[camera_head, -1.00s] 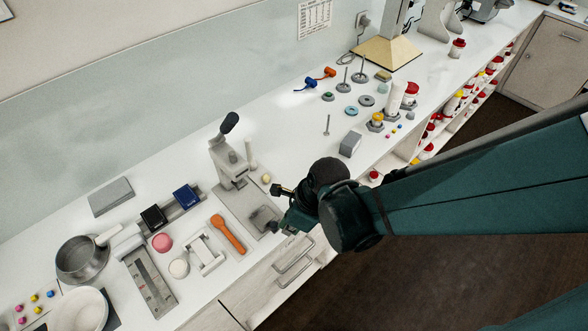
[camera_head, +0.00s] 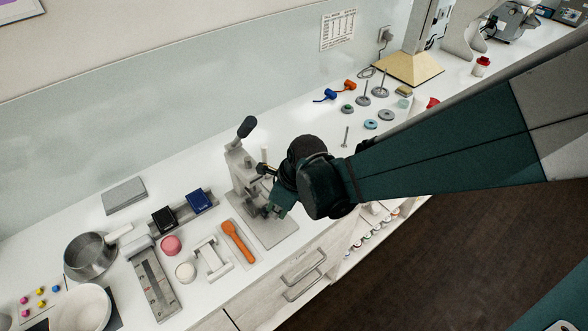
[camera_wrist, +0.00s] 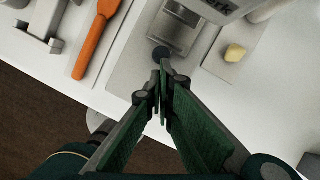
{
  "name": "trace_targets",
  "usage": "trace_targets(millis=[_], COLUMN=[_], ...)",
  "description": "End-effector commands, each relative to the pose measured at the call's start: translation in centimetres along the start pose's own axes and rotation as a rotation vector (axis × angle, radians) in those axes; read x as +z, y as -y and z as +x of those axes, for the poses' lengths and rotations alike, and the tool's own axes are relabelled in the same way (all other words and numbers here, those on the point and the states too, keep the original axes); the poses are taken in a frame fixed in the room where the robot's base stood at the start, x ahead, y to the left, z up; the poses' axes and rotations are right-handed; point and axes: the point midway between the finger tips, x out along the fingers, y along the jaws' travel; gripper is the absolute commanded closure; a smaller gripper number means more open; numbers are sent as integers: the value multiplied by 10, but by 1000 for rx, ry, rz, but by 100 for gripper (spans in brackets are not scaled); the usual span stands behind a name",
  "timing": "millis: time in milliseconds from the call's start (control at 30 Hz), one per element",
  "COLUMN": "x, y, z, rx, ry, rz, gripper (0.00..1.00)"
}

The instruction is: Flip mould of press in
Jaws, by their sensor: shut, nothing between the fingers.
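The grey press (camera_head: 237,178) with its dark-tipped lever stands on a flat base plate (camera_head: 282,232) near the counter's front. In the wrist view, its metal mould (camera_wrist: 176,30) is a square, shiny block close under the lettered press head (camera_wrist: 215,6). A dark round knob (camera_wrist: 162,53) sits at the mould's near edge. My gripper (camera_wrist: 160,72) is shut and empty, its fingertips just short of the knob; I cannot tell whether they touch it. In the head view my gripper (camera_head: 265,207) is in front of the press, and my arm hides part of the base.
An orange spatula (camera_head: 237,242) lies left of the base plate, with a white stand (camera_head: 211,258) beyond it. In the wrist view, a pale yellow lump (camera_wrist: 235,53) lies right of the mould. Drawer handles (camera_head: 303,268) stick out below the counter's front edge.

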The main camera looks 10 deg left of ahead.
Motion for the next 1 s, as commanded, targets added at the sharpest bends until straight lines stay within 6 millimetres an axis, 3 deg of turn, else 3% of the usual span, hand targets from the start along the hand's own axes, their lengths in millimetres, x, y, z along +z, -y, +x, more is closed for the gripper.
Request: trace_targets(millis=[567, 1000], x=[0, -35], y=[1, 2], z=[0, -20], rx=[1, 0], ry=[-1, -1], rz=[0, 2], gripper=[100, 100])
